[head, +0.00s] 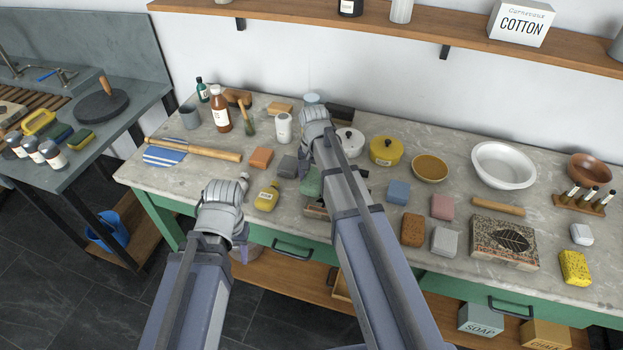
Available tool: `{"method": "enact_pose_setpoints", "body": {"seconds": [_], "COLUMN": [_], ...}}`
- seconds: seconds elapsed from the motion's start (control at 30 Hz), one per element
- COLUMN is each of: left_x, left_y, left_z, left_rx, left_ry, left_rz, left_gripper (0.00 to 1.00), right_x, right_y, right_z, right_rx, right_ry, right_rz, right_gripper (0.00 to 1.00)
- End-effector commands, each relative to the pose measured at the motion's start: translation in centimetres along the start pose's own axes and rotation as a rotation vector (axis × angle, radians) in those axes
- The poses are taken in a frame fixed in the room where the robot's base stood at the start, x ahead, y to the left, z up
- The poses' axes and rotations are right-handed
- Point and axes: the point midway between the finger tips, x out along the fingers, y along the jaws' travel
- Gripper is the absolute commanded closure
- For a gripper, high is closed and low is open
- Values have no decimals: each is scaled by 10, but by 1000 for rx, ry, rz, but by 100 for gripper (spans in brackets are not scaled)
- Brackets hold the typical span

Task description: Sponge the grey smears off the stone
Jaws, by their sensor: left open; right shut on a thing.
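The stone (488,252) is a speckled block with a dark leaf picture on top, near the bench's front edge at right. Grey mottling shows around the leaf. A yellow sponge-like block (575,268) with dark spots lies to its right. My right gripper (314,108) is far back on the bench, well left of the stone. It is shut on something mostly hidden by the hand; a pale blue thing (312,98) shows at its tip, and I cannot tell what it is. My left gripper (243,180) is open over the front left, near a yellow bottle (266,198).
Several coloured blocks, including a brown one (412,231) and a grey one (445,242), lie left of the stone. A white basin (503,165), a yellow pot (385,151) and a vial rack (580,205) stand behind. A wooden roller (498,207) lies close behind the stone.

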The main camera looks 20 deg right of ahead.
Motion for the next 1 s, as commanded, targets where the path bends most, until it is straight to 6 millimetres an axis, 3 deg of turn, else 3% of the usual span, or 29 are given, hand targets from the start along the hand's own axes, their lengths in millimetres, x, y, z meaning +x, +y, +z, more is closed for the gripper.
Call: {"method": "enact_pose_setpoints", "body": {"seconds": [0.3,0.67,1.0], "left_x": [2,2,1], "left_y": [0,0,0], "left_z": [0,0,0], "left_rx": [0,0,0], "left_ry": [0,0,0], "left_rz": [0,0,0], "left_gripper": [50,50,50], "right_x": [2,2,1], "right_y": [28,38,64], "right_z": [-2,-3,-4], "right_rx": [2,3,4], "right_ry": [0,0,0], "right_rz": [2,7,7], "right_gripper": [68,68,68]}}
